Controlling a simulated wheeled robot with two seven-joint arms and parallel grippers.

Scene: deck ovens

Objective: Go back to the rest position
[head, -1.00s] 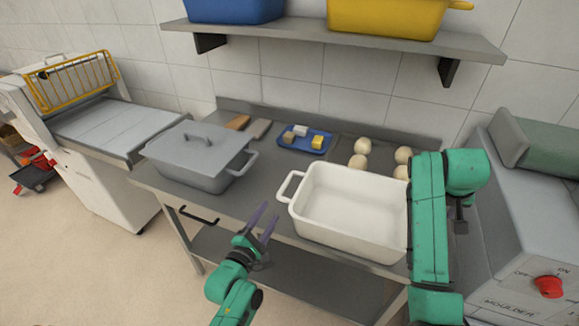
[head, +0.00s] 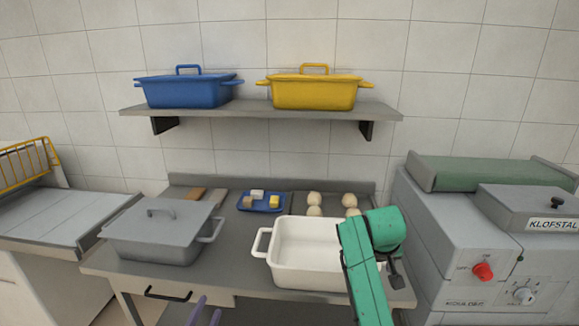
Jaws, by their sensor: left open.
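My left gripper (head: 205,312) shows only by its purple fingertips at the bottom edge of the head view. They are apart and empty, in front of the table's front edge, and the rest of that arm is out of frame. My right arm, green, rises at the lower right and covers the right side of the white dish. A small dark part of it shows beside the dish, but its gripper's fingers cannot be made out.
The steel table (head: 225,275) bears a lidded grey pan (head: 155,240), an open white dish (head: 300,275), a blue tray (head: 243,207) and several dough balls (head: 314,199). A shelf (head: 260,112) above holds a blue pot (head: 185,92) and a yellow pot (head: 313,93). A moulder (head: 450,250) stands right.

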